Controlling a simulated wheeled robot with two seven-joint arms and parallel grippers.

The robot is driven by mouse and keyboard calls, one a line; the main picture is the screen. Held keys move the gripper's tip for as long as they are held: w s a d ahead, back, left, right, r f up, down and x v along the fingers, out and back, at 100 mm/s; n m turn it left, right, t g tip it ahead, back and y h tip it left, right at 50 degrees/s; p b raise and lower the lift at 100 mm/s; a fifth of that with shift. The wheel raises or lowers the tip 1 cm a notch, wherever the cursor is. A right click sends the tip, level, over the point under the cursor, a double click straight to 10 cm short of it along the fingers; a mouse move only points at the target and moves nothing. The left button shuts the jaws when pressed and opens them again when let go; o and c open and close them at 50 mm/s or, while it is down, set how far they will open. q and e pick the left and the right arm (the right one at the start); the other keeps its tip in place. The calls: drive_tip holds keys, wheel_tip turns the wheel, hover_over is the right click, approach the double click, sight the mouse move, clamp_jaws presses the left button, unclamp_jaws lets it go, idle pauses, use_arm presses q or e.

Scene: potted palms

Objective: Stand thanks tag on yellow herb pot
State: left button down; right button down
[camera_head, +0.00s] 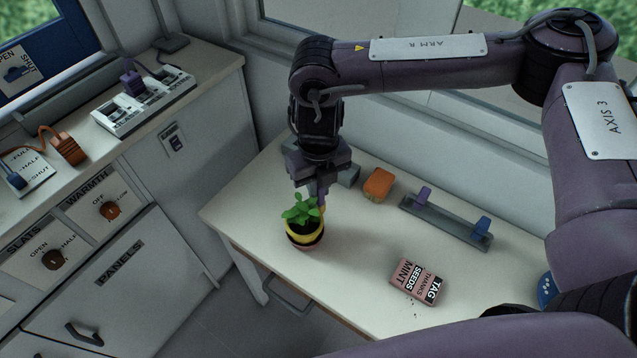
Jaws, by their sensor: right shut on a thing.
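The yellow herb pot (304,237), a small pot with a yellow band, dark soil and a green leafy plant, stands upright near the left part of the white table. My right gripper (320,203) points down just behind and above the plant. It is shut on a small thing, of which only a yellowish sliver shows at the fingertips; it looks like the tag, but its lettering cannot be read. Leaves and fingers hide whether it touches the pot. A pink box (405,281) lettered TAG, THANKS, SEEDS, MINT lies at the table's front. My left gripper is not in view.
An orange block (378,184) and a grey rack (447,224) with purple and blue pegs stand at the back of the table (352,262). A blue round thing (546,289) is at the right. Cabinets with knobs (109,211) stand left. The table's middle is clear.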

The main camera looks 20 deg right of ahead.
drive_tip(key=shift+f, duration=0.25)
drive_tip(key=c, duration=0.9)
unclamp_jaws()
drive_tip(key=shift+o, duration=0.2)
drive_tip(key=shift+r, duration=0.1)
drive_tip(key=shift+r+p, duration=3.1)
drive_tip(key=shift+r, duration=0.85)
drive_tip(key=shift+f, duration=0.1)
